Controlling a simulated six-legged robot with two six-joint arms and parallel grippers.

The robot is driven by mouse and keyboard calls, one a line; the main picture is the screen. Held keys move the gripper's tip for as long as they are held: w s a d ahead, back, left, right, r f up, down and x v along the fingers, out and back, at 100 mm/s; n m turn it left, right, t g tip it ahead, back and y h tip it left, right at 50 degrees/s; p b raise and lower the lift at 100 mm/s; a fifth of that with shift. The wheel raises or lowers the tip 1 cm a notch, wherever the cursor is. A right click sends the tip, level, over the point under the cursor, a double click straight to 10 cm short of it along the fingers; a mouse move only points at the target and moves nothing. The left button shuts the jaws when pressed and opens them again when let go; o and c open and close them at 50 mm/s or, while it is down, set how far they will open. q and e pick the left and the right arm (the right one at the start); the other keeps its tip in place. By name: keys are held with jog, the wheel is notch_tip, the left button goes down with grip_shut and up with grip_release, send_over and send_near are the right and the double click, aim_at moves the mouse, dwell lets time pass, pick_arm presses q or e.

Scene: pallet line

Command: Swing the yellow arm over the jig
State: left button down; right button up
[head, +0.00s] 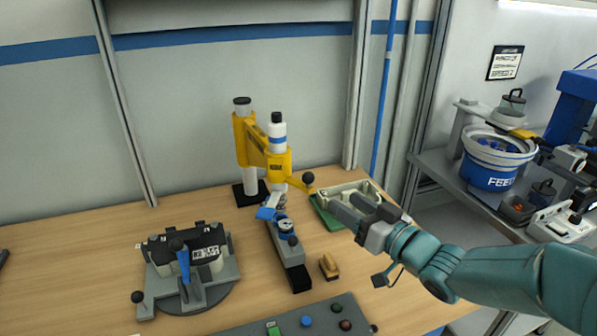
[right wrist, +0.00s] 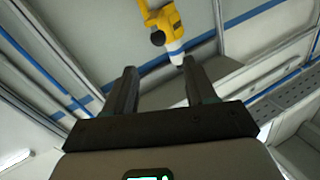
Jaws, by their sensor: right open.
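The yellow arm (head: 262,152) stands on a white post with a dark base at the back middle of the bench. It carries a white upright cylinder (head: 278,135) with a black cap. A yellow lever ends in a black knob (head: 308,178). A fixture with a black block and blue handle (head: 228,268) sits at the left on a round plate; I take it as the jig. My right gripper (head: 350,203) is open and empty, right of and in front of the knob, apart from it. In the right wrist view the yellow arm (right wrist: 163,20) shows beyond the open fingers. My left gripper is out of view.
A narrow grey device with a blue dial (head: 291,252) stands below the yellow arm. A green tray (head: 325,217) lies behind my right gripper. A small brush (head: 329,266) and a button panel (head: 290,322) are in front. A side shelf holds a blue-white bucket (head: 488,178).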

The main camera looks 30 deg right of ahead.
aim_at(302, 183)
jog(key=w+p, duration=0.1)
jog(key=w, duration=0.3)
jog(key=w+p, duration=0.1)
jog(key=w, duration=0.4)
jog(key=w+a+p, duration=0.1)
jog(key=w, duration=0.4)
jog(key=shift+w+f, duration=0.2)
jog(key=shift+f, duration=0.05)
jog(key=shift+w, duration=0.3)
jog(key=shift+a+r, duration=0.1)
jog(key=shift+a, duration=0.05)
jog(key=shift+w, duration=0.15)
grip_shut()
